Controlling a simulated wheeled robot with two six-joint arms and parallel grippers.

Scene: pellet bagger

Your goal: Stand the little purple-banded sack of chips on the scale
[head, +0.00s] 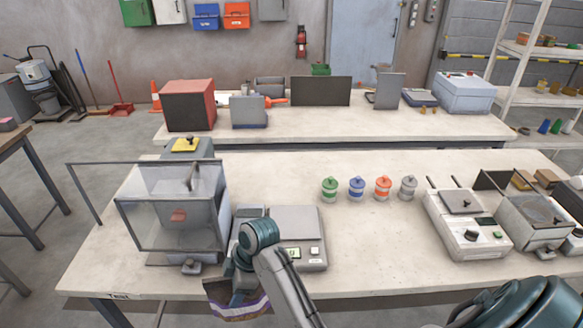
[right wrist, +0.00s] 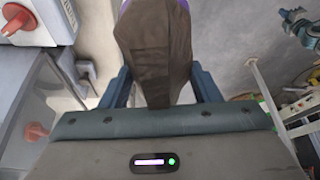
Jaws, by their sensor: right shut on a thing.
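My right gripper (head: 238,279) is shut on a small dark sack (head: 222,292) with a purple band (head: 243,311). The sack hangs below the fingers at the table's front edge, in front of and left of the scale (head: 297,222). In the right wrist view the fingers (right wrist: 164,92) hold the brown sack (right wrist: 150,55) between them, with a bit of purple at its far end. The scale has a flat grey plate and a small display at its front; my arm covers part of its front left. My left gripper is not seen in the head view.
A glass-walled box (head: 170,215) with a reddish thing inside stands left of the scale. Several coloured small jars (head: 357,189) stand behind right. A grey device (head: 462,222) stands at the right. The table (head: 370,250) is bare between scale and device.

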